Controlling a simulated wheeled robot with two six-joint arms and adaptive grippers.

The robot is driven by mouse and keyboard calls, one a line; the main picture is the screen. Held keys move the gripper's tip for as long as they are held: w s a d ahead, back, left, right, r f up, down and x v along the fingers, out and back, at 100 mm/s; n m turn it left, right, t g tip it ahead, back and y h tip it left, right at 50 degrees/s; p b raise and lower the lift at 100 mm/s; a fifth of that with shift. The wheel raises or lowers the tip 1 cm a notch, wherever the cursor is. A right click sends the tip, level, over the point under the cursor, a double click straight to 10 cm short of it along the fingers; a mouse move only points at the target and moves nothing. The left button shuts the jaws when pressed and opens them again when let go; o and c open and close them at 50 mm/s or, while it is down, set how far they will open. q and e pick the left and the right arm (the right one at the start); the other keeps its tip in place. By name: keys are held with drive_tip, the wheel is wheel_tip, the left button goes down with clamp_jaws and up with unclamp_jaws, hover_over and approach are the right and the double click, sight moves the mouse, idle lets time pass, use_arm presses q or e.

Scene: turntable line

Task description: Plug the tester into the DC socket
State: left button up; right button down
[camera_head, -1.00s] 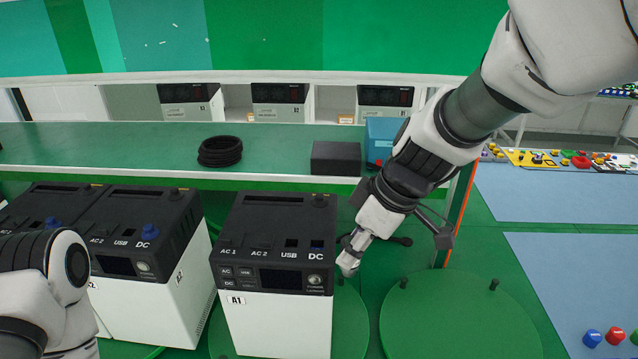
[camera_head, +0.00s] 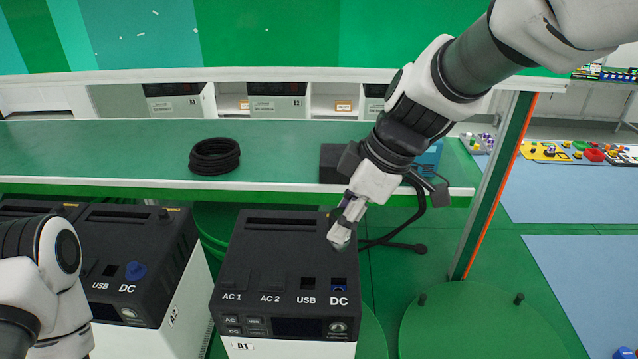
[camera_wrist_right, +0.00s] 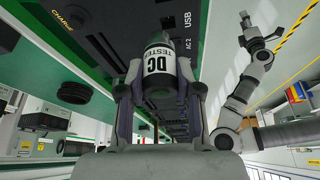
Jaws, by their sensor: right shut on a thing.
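The black-topped power unit marked A1 (camera_head: 262,262) stands at the front centre. Its DC socket (camera_head: 339,285), with blue inside, is at the right of its top and looks empty. My right gripper (camera_head: 343,232) is above and behind that socket, pointing down. In the right wrist view it is shut on the tester (camera_wrist_right: 158,66), a white and dark cylinder lettered DC TESTER, held between both fingers. The tester is mostly hidden in the head view. My left gripper (camera_wrist_right: 256,36) shows small in the right wrist view; its jaws are unclear.
A green shelf (camera_head: 290,150) behind carries a black cable coil (camera_head: 214,156) and a dark box (camera_head: 334,163).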

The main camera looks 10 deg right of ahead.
sight(343, 250)
drive_tip(key=shift+w+f, duration=0.25)
drive_tip(key=shift+w, duration=0.05)
drive_tip(key=s+f, duration=0.2)
drive_tip(key=shift+s+d+f, duration=0.1)
drive_tip(key=shift+s+f, duration=0.05)
drive_tip(key=shift+f, duration=0.15)
drive_tip(key=f, duration=0.1)
drive_tip(key=w+f+b, duration=0.1)
drive_tip(key=f, duration=0.2)
drive_tip(key=shift+w+b, duration=0.25)
drive_tip(key=shift+b, duration=0.05)
drive_tip(key=shift+f+b, duration=0.15)
drive_tip(key=shift+b, duration=0.15)
drive_tip(key=shift+s, duration=0.45)
use_arm(q)
drive_tip(key=shift+s+f, duration=0.2)
drive_tip(key=shift+f, duration=0.35)
drive_tip(key=shift+s+f, duration=0.2)
drive_tip(key=shift+f, duration=0.3)
drive_tip(key=shift+w, duration=0.15)
use_arm(e)
drive_tip(key=shift+w, duration=0.25)
